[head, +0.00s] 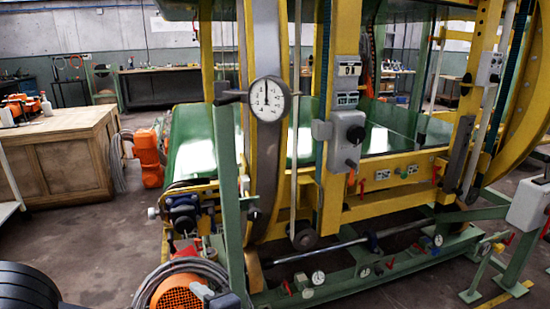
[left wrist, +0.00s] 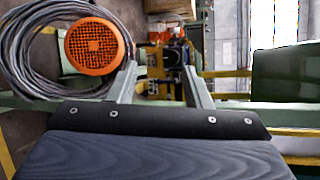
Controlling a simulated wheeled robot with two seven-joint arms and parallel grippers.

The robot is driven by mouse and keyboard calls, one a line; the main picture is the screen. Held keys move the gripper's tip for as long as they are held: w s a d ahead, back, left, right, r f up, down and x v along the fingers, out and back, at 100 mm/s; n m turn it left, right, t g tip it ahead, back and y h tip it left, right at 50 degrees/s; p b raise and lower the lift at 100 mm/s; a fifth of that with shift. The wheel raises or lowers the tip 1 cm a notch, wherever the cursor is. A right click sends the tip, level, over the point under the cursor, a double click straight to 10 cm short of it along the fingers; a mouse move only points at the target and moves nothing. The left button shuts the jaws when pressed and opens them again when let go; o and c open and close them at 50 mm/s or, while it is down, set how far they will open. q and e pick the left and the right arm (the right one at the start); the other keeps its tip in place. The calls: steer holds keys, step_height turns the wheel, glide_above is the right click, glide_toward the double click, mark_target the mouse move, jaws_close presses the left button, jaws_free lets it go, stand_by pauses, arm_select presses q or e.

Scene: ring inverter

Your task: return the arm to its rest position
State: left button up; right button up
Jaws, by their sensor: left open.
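My left gripper (left wrist: 159,67) shows in the left wrist view with its two grey fingers spread apart. No object shows held between them. An orange motor with a slotted cover (left wrist: 95,45) and a coiled grey hose (left wrist: 22,62) lie beyond the left finger in that view. In the head view the orange motor (head: 178,294) and hose (head: 150,281) are at the bottom, in front of the machine. A black rounded part of my own arm shows in the bottom left corner. My right gripper is in neither view.
The yellow and green ring inverter (head: 345,205) fills the middle and right, with a dial gauge (head: 269,98) on its front. Its green base frame (head: 385,264) runs along the floor. A wooden cabinet (head: 62,160) stands left. Bare floor (head: 85,240) lies between them.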

arm_select(q)
steer(key=s+a+f+n+g+h, duration=0.4)
steer(key=s+a+f+n+g, duration=0.15)
steer(key=s+a+g, duration=0.45)
steer(key=s+d+f+n+t+h, duration=0.1)
steer(key=s+f+n+h, duration=0.1)
steer(key=s+n+h, duration=0.45)
step_height(320, 180, up, 26)
steer(key=d+n+t+h+p, duration=0.2)
steer(key=t+h+p, duration=0.1)
steer(key=p, duration=1.9)
steer(key=shift+s+d+t+h+p, duration=0.2)
steer(key=shift+t+h+p, duration=0.1)
steer(key=shift+h+p, duration=0.15)
